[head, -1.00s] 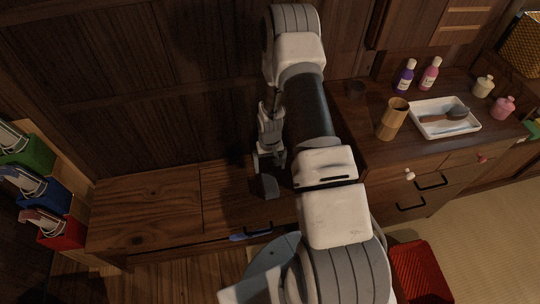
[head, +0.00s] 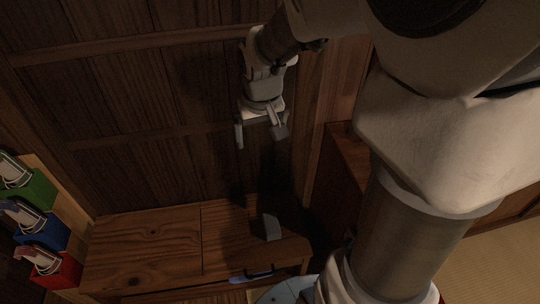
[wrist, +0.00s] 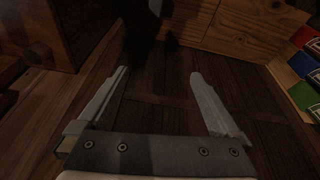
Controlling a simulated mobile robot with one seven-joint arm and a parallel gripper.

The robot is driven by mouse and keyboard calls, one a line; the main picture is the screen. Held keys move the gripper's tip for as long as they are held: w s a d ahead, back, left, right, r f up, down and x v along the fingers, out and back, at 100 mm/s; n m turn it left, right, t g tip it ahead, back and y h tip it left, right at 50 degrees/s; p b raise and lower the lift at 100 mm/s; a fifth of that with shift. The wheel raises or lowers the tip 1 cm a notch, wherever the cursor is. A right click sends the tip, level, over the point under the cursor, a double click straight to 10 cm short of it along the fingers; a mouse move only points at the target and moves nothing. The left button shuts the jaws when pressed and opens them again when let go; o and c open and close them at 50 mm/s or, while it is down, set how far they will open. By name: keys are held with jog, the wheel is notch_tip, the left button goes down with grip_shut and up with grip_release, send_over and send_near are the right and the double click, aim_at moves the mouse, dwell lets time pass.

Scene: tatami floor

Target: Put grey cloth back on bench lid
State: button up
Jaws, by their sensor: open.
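In the wrist view my gripper (wrist: 158,75) is open with nothing between the fingers.
Green (head: 35,190), blue (head: 45,232) and red (head: 62,272) bins stand left of the bench. A blue item (head: 240,279) shows at the bench's front by a dark handle. A wooden cabinet (head: 350,165) stands to the right, mostly hidden by my arm. The left lid is clear.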

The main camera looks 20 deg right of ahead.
jog(key=s+a+r+t, duration=0.1)
jog(key=s+r, duration=0.3)
jog(key=s, duration=0.4)
jog(key=s+a+r+n+t, duration=0.1)
jog(key=s+a+r, duration=0.2)
jog(key=s+r, duration=0.2)
jog(key=s, duration=0.3)
jog(key=shift+s+r+y, duration=0.15)
jog(key=shift+s+y, duration=0.05)
jog(key=shift+y, duration=0.2)
jog(key=shift+r, duration=0.1)
notch_tip(320, 180, up, 14)
jog(key=p, duration=1.4)
jog(key=shift+r, duration=0.1)
